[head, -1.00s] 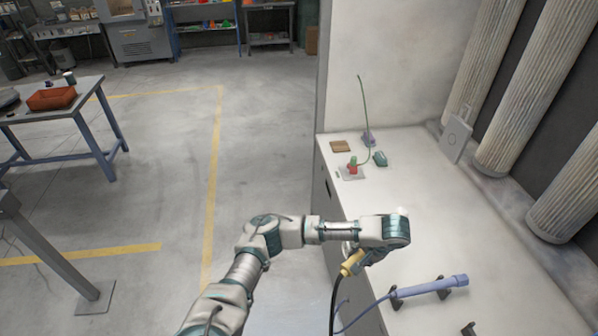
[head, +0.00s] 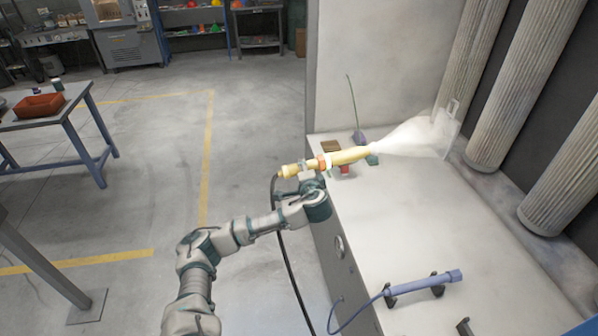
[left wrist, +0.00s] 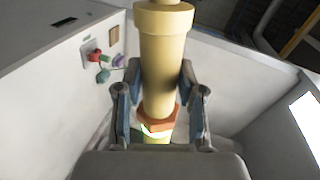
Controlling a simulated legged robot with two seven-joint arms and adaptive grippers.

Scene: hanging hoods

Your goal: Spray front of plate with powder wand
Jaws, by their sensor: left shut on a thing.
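A dark hose hangs from the wand's rear end. My right gripper is not seen.
A blue-violet wand (head: 424,288) lies on black holders on the front of the bench (head: 400,225). A brown block (head: 331,146) and small fittings are beneath the yellow wand. Ribbed filter columns (head: 520,110) stand along the right. The bench middle is clear.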

